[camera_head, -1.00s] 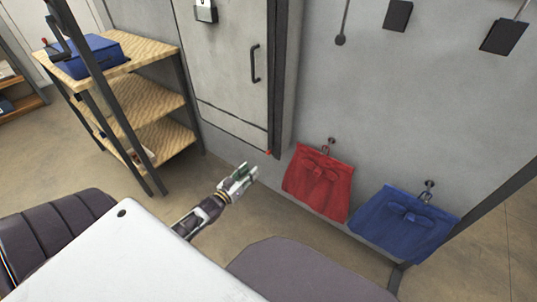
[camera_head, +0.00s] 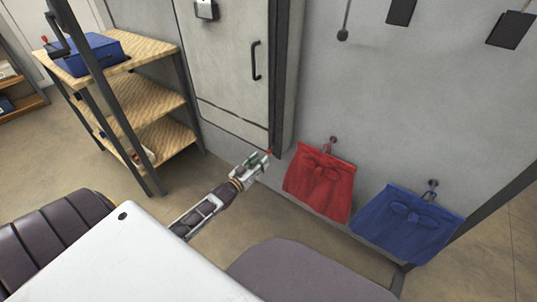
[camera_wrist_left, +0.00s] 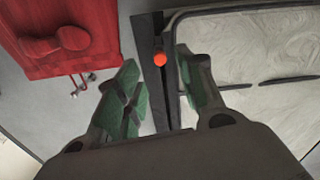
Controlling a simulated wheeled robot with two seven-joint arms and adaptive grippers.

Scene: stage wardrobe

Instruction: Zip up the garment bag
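A tall pale grey front (camera_head: 228,70) with a dark handle and a dark strip down its right side stands ahead; I take it for the garment bag. A small orange-red knob (camera_head: 269,152) sits at the strip's lower end. My left gripper (camera_head: 262,159) is at the knob in the head view. In the left wrist view, its green-padded fingers (camera_wrist_left: 160,90) are open, and the orange-red knob (camera_wrist_left: 159,59) shows in the gap, just beyond the fingertips. I cannot tell whether they touch it. My right gripper is not in view.
A red bag (camera_head: 318,184) and a blue bag (camera_head: 405,228) hang from wall hooks to the right. A wooden shelf unit (camera_head: 150,95) with a blue case (camera_head: 95,54) stands left. A dark seat-like shape (camera_head: 290,275) is in the foreground. Floor left of the gripper is clear.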

